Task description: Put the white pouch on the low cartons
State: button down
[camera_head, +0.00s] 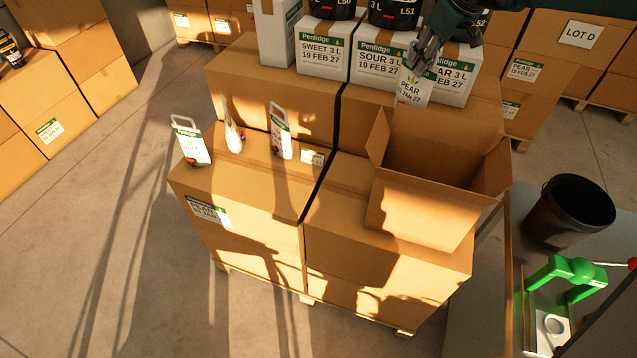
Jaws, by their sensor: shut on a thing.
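My gripper (420,60) is at the upper right, pointing down, shut on a white pouch (413,91) marked PEAR. The pouch hangs tilted in front of the white boxes and above the back of the open carton. The gripper partly covers its top. The low cartons (222,181) form the front of the stack. Their left top bears several white items: a standing pouch with a handle loop (190,146), a pouch seen edge-on (232,135), another pouch (281,138) and a small label (312,157).
An open empty carton (420,210) with raised flaps stands on the right low cartons. Taller cartons (270,90) behind bear white boxes (322,50) with dark containers on top. A black bucket (570,208) and green device (570,275) are at right. The left low carton's front top is clear.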

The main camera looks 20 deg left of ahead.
jog(key=s+a+f+n+g, duration=0.15)
jog(key=s+a+f, duration=0.25)
jog(key=a, duration=0.7)
jog(key=s+a+f+n, duration=0.2)
jog(key=s+a+f, duration=0.15)
jog(key=a, duration=0.75)
jog(key=s+a+f+n, duration=0.1)
jog(key=s+a+f, duration=0.4)
jog(key=a, duration=0.5)
jog(key=s+a+f+n, duration=0.2)
jog(key=s+a+f, duration=0.4)
jog(key=s+a, duration=0.3)
jog(key=shift+s+a+g+y+p, duration=0.3)
jog(key=shift+a+g+p, duration=0.15)
jog(key=shift+a, duration=0.1)
jog(key=shift+f, duration=0.1)
notch_tip(320, 180, down, 6)
jog(key=shift+f, duration=0.15)
jog(key=shift+f, duration=1.85)
